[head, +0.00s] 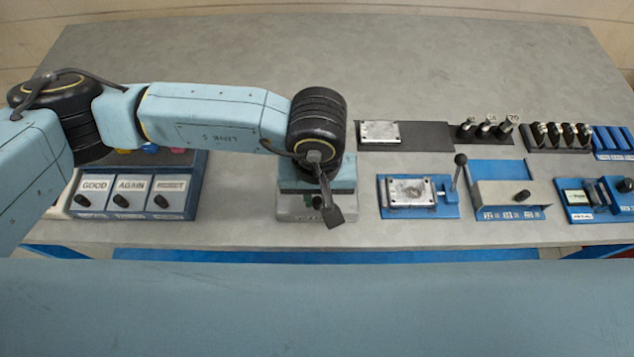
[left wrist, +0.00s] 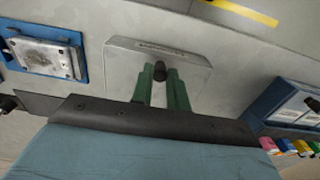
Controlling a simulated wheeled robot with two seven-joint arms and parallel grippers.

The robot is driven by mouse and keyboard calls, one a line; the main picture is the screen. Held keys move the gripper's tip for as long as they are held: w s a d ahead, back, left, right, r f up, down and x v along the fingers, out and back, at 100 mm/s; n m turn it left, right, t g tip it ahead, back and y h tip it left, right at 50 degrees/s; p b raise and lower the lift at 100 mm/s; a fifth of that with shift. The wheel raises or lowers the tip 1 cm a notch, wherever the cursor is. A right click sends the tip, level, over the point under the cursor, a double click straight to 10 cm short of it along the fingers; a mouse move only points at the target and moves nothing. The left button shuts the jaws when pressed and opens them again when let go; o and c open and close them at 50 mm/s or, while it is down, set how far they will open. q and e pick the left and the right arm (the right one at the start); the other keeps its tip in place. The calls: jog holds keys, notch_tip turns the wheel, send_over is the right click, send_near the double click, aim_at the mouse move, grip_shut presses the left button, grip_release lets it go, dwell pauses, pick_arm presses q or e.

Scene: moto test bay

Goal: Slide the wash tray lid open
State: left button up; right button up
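The wash tray (head: 300,213) is a low grey box near the front edge of the bench in the head view, partly hidden under my left arm's wrist. Its flat grey lid (left wrist: 125,61) shows in the left wrist view, with a small dark knob (left wrist: 160,70) near the lid's middle. My left gripper (left wrist: 160,74) reaches down to it with two green fingers, one on each side of the knob. The narrow gap between the fingertips looks filled by the knob. In the head view the fingers are hidden by the wrist. My right gripper is in neither view.
A box labelled GOOD and AGAIN (head: 130,205) stands left of the tray. To the right are a blue fixture with a metal plate and lever (head: 425,208) and a grey-and-blue unit with a knob (head: 500,190). The back of the bench (head: 400,60) is clear.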

pick_arm(q)
jog(key=shift+w+f+b, duration=0.1)
jog(key=shift+w+b, duration=0.65)
jog(key=shift+w, duration=0.3)
jog(key=shift+w+b, duration=2.2)
jog(key=shift+w, duration=1.2)
jog(key=o, duration=0.7)
jog(key=shift+w, duration=0.1)
jog(key=shift+c, duration=0.2)
jog(key=shift+r, duration=0.2)
notch_tip(320, 180, up, 7)
jog(key=p, duration=0.2)
